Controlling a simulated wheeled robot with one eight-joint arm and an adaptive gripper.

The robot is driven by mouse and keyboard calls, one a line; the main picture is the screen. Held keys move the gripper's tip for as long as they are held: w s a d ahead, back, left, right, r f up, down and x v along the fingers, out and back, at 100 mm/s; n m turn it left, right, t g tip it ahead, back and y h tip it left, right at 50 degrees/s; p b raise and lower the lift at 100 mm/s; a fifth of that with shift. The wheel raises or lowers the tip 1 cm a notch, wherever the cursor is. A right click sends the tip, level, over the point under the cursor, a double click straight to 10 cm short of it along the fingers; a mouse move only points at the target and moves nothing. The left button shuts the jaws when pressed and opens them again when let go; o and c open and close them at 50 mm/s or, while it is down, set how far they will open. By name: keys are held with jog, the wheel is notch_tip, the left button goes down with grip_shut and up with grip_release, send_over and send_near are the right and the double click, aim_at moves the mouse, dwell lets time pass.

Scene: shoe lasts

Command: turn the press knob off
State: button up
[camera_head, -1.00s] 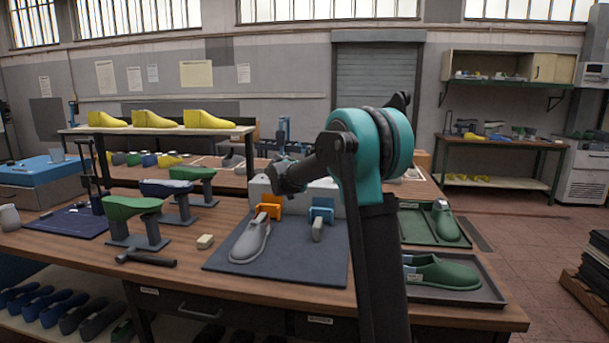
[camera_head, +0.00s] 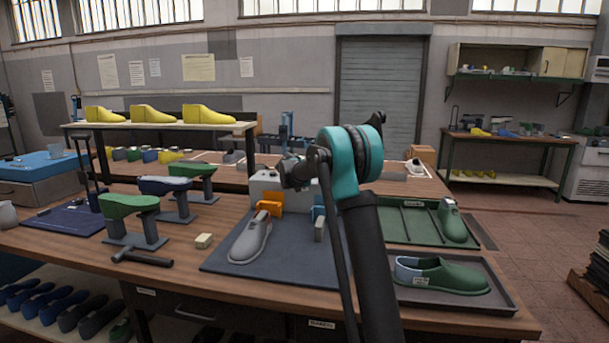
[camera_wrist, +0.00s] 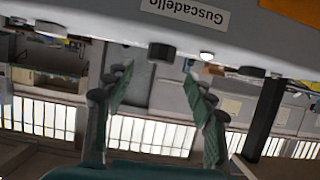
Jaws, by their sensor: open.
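The press (camera_head: 262,184) is a pale grey box at the back of a dark mat, with orange (camera_head: 269,204) and blue parts at its front. My gripper (camera_head: 294,172) is in front of it and hides part of its face. In the wrist view the press panel (camera_wrist: 115,17) is upside down along the top, with a "Guscadello" label. A dark knob (camera_wrist: 161,50), a bright white lamp (camera_wrist: 207,56) and another dark round part (camera_wrist: 252,71) sit along its edge. My gripper (camera_wrist: 159,75) is open and empty, its fingers either side of the first dark knob, apparently short of it.
Green lasts on stands (camera_head: 130,207) and a hammer (camera_head: 142,258) are at left. Yellow lasts (camera_head: 153,114) stand on a raised shelf behind.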

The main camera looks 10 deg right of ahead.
jog(key=x, duration=0.6)
jog(key=shift+w+f, duration=0.2)
jog(key=c, duration=1.2)
jog(key=shift+d, duration=0.1)
jog(key=shift+n+y, duration=0.5)
jog(key=shift+y, duration=0.1)
jog(key=shift+n+t+y, duration=0.3)
jog(key=shift+n+y, duration=1.5)
jog(key=shift+y, duration=0.4)
jog(key=shift+n+g+y, duration=0.7)
jog(key=shift+n+y, duration=1.2)
jog(key=shift+y, duration=0.1)
jog(key=shift+n+y, duration=0.3)
jog(key=shift+n, duration=0.1)
